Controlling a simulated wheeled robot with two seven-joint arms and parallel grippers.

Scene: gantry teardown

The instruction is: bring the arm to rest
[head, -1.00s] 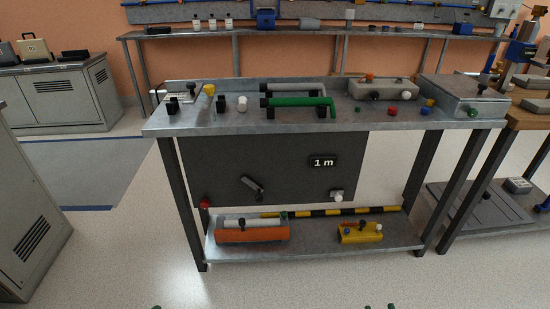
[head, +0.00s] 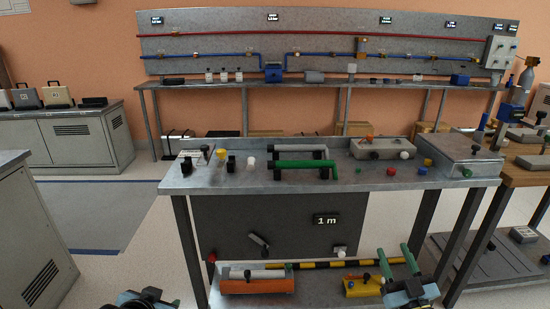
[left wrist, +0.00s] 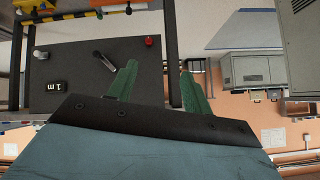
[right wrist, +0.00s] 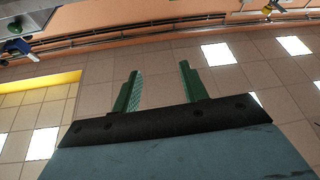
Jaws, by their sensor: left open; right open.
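My right gripper (head: 394,250) shows at the bottom right of the head view, its green fingers pointing up in front of the bench's lower shelf. In the right wrist view its fingers (right wrist: 158,74) stand apart with nothing between them. My left arm's end (head: 146,301) just enters the bottom edge of the head view, left of the bench; its fingers are not clear there. In the left wrist view the left fingers (left wrist: 157,68) are apart and empty. That view is upside down and has the dark panel (left wrist: 75,75) behind the fingers.
The metal bench (head: 230,185) carries a green-handled bar (head: 307,164), a grey block (head: 382,149) and small knobs. Its lower shelf (head: 325,290) holds an orange block (head: 257,286) and a yellow block (head: 361,287). A wooden table (head: 530,175) stands right. Floor left of the bench is clear.

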